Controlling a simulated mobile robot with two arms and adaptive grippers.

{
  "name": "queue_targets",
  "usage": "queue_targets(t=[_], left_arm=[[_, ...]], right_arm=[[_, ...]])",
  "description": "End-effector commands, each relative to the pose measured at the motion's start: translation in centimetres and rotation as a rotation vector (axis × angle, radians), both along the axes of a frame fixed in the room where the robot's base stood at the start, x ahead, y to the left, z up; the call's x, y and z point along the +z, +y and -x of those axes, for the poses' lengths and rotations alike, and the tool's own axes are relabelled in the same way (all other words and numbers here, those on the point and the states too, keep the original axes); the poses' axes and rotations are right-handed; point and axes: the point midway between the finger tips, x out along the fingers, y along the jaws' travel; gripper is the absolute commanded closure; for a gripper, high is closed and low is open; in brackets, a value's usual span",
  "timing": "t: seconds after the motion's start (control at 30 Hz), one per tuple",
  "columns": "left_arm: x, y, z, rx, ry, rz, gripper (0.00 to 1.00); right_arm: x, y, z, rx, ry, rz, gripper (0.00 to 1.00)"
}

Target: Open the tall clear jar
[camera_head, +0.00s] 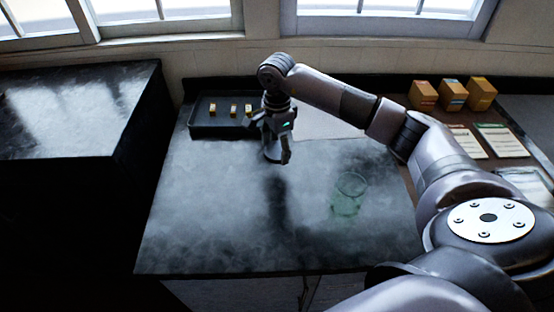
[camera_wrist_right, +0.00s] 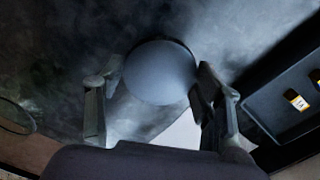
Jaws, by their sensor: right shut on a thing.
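The clear jar (camera_head: 348,192) stands on the dark counter, right of centre, faintly green and see-through. Its round rim shows and no lid is seen on it. What seems to be its rim also shows at the left edge of the wrist view (camera_wrist_right: 16,118). My right gripper (camera_head: 276,152) is left of and behind the jar, pointing down. It is shut on a round grey lid (camera_wrist_right: 160,72), which sits between the two fingers. The lid is low over the counter; I cannot tell whether it touches. My left gripper is out of view.
A black tray (camera_head: 200,130) with several small yellow-labelled pieces lies at the back, just behind my right gripper. Three orange-yellow boxes (camera_head: 452,95) and some printed cards (camera_head: 466,142) are at the right. The counter (camera_head: 205,215) is clear at the front left.

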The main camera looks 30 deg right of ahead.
Motion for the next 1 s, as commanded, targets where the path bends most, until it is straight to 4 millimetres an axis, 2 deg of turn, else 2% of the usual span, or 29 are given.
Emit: queue_targets(t=[0.1, 0.27, 0.53, 0.97, 1.0], left_arm=[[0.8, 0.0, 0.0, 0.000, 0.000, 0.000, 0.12], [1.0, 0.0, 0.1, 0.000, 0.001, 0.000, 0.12], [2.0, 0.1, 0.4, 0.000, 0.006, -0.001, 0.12], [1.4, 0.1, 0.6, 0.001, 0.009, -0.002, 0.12], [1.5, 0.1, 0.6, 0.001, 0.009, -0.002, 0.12]], right_arm=[[-1.9, 0.1, 0.1, 0.002, 0.002, 0.000, 0.72], [-3.2, 0.1, 0.0, 0.001, 0.001, -0.001, 0.72], [-6.8, 0.1, 0.0, 0.001, 0.002, -0.001, 0.72], [-7.8, 0.1, 0.0, 0.003, -0.002, -0.001, 0.72], [-7.7, 0.1, -0.1, 0.002, -0.002, -0.001, 0.37]])
